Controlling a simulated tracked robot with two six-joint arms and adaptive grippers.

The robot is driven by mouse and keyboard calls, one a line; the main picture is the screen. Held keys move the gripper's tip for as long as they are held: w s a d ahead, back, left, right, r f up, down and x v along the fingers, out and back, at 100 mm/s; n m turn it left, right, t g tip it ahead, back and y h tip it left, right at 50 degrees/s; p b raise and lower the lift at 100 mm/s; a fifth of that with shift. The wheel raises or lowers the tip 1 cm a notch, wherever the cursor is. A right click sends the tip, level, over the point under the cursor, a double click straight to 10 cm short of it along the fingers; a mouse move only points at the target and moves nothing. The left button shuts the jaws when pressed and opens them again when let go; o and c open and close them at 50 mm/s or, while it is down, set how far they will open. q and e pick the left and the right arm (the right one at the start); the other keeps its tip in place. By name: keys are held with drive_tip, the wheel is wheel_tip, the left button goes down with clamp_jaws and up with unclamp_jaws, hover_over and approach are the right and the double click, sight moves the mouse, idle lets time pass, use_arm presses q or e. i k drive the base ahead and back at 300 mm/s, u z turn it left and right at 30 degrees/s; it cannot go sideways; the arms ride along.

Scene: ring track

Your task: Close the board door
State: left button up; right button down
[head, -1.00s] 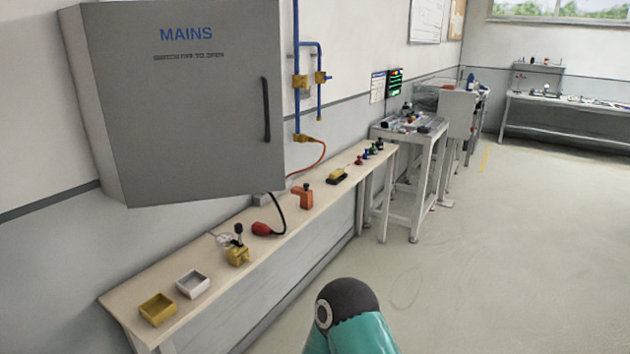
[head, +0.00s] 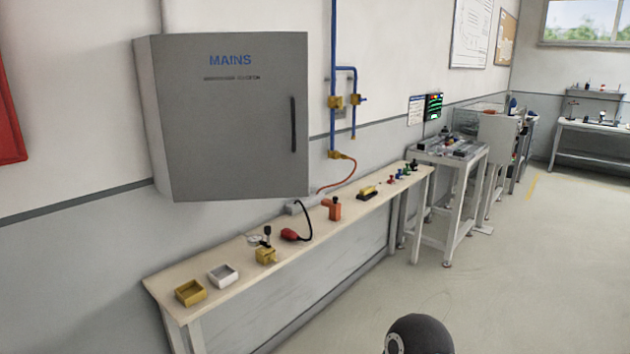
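The board is a grey wall cabinet marked MAINS (head: 225,135) on the wall at the left of the head view. Its front door (head: 235,165) looks flush with the box, with no gap that I can make out. A dark vertical handle (head: 293,125) is near the door's right edge. Neither gripper is in view. Only a dark rounded part of my own arm shows at the bottom edge, well away from the cabinet.
A narrow wooden bench (head: 355,212) runs along the wall below the cabinet. It bears a yellow tray (head: 190,293), a white tray (head: 223,276) and several small devices. Blue pipes (head: 334,60) run right of the cabinet. The floor (head: 520,290) at the right is clear.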

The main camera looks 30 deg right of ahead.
sight(234, 106)
drive_tip(key=z, duration=0.05)
drive_tip(key=i, duration=1)
drive_tip(key=u, duration=0.05)
